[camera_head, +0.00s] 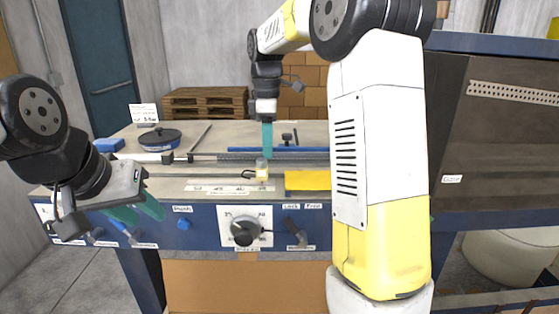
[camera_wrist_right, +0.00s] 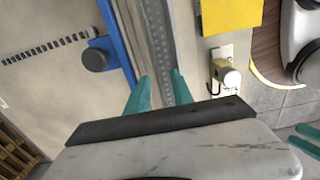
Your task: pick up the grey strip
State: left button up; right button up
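The grey strip (camera_head: 300,156) looks like a long, textured dark-grey band lying left to right on the machine table. It also shows in the right wrist view (camera_wrist_right: 155,35), running away between the fingers. My right gripper (camera_head: 267,150) points down at the strip, its teal fingers overlapping it in the head view. In the right wrist view its fingers (camera_wrist_right: 160,85) are apart, one on each side of the strip; I cannot tell whether they touch it. My left gripper (camera_head: 143,208) is open and empty at the table's front left.
A blue bar (camera_head: 285,149) with a black knob runs behind the strip. A small pale roller (camera_head: 262,170) and a yellow sheet (camera_head: 308,180) lie in front. A round dark-blue lidded item (camera_head: 160,137) stands at the back left. My right arm hides the table's right part.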

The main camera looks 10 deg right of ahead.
jog(key=shift+f, duration=0.5)
grip_shut()
dwell(1.1)
